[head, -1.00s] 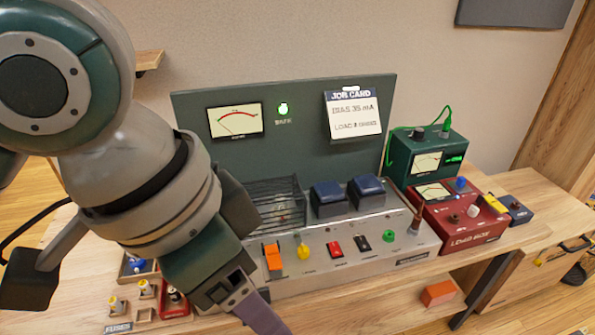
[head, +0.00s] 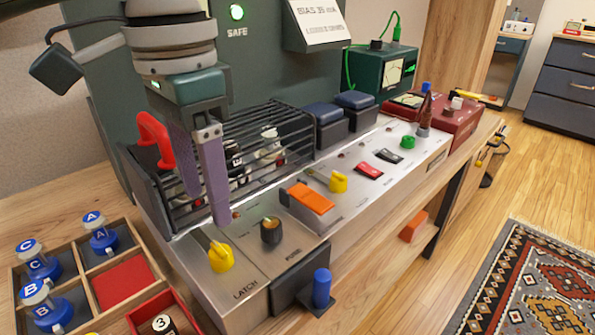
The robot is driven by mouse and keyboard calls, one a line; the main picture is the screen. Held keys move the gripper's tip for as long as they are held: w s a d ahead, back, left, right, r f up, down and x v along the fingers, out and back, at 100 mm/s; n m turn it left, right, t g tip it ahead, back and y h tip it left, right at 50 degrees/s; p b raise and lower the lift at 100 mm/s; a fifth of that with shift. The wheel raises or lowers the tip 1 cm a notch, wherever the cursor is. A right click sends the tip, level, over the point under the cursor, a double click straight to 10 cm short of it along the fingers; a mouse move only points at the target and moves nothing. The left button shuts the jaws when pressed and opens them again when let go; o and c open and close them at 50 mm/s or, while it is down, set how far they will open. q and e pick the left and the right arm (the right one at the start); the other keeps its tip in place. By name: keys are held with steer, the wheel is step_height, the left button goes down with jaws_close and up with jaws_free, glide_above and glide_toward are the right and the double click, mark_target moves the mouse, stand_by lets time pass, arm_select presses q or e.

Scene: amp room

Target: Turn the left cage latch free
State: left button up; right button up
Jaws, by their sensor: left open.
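The left cage latch is a yellow knob (head: 220,258) above the word LATCH, at the near left corner of the amp's metal panel. A second yellow knob (head: 338,182) sits farther right on the panel. The dark wire cage (head: 270,150) with a red handle (head: 155,138) covers tubes behind the panel. My left gripper (head: 205,203) points down in front of the cage. Its two purple fingers are apart and empty, above and behind the left knob, and do not seem to touch it. My right gripper is out of view.
A tray (head: 75,235) of blue-based tubes stands at the left, with a red box (head: 165,310) in front. An orange switch (head: 310,198) and a black knob (head: 271,230) sit on the panel. A blue cylinder (head: 321,288) stands out at the panel's front.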

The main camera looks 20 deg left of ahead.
mark_target(218, 248)
arm_select(q)
step_height(218, 248, down, 8)
steer(key=shift+d+f+b, duration=0.1)
steer(key=shift+f+b, duration=0.05)
steer(key=shift+b, duration=0.8)
steer(key=shift+c, duration=0.2)
jaws_close()
